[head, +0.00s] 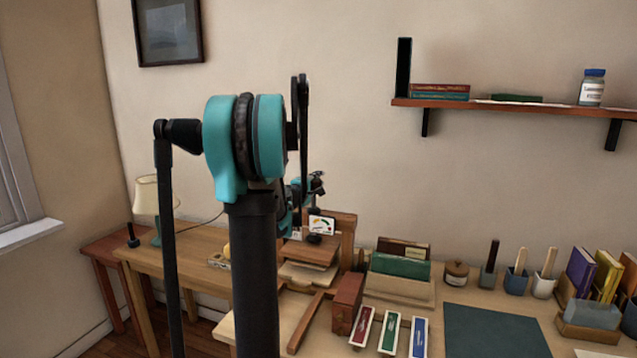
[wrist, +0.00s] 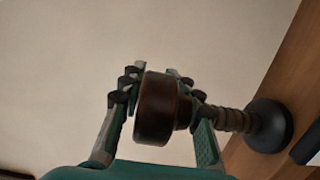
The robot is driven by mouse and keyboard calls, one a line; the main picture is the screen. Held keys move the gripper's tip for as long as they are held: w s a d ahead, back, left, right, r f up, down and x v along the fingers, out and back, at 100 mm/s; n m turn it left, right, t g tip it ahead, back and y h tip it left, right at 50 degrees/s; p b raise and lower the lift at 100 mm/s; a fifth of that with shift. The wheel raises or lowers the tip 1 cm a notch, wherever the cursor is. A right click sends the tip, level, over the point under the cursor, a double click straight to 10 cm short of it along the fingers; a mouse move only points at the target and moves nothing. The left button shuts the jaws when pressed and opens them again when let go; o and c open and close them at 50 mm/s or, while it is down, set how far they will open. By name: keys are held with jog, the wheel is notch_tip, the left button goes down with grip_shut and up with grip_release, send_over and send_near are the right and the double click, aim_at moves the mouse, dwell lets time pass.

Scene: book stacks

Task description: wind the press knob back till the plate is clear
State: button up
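The wooden press (head: 345,238) stands on the workbench in the head view, partly behind my arm, with a small dial (head: 321,225) on it. Its plate (head: 309,252) lies low over flat boards or books; I cannot tell if it touches them. My gripper (head: 316,183) is above the press. In the wrist view the dark brown round press knob (wrist: 158,108) sits between the fingers of my gripper (wrist: 158,78), which close against both its sides. A ribbed screw (wrist: 231,119) runs from the knob to a black round collar (wrist: 268,126). The knob is not clear in the head view.
A reddish box (head: 346,303) and a holder with green books (head: 400,265) stand right of the press. Three coloured strips lie in front. A dark green mat (head: 492,331) lies clear at right. A lamp (head: 155,196) stands left, and a wall shelf (head: 515,106) hangs upper right.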

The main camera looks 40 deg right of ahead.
jog(key=shift+w+r, duration=0.1)
jog(key=shift+r, duration=0.05)
grip_shut()
jog(key=shift+n+t, duration=0.3)
jog(key=shift+t, duration=0.1)
jog(key=a+n+t+y, duration=0.3)
jog(key=n+y, duration=0.8)
jog(key=y, duration=0.3)
jog(key=w+a+n+t+y, duration=0.1)
jog(key=a+n+t+y, duration=0.2)
jog(key=n+y, duration=0.8)
jog(key=y, duration=0.4)
jog(key=shift+a+f+y, duration=0.15)
jog(key=shift+f+y, duration=0.05)
jog(key=shift+y, duration=0.1)
jog(key=o, duration=0.9)
grip_release()
jog(key=shift+r, duration=0.1)
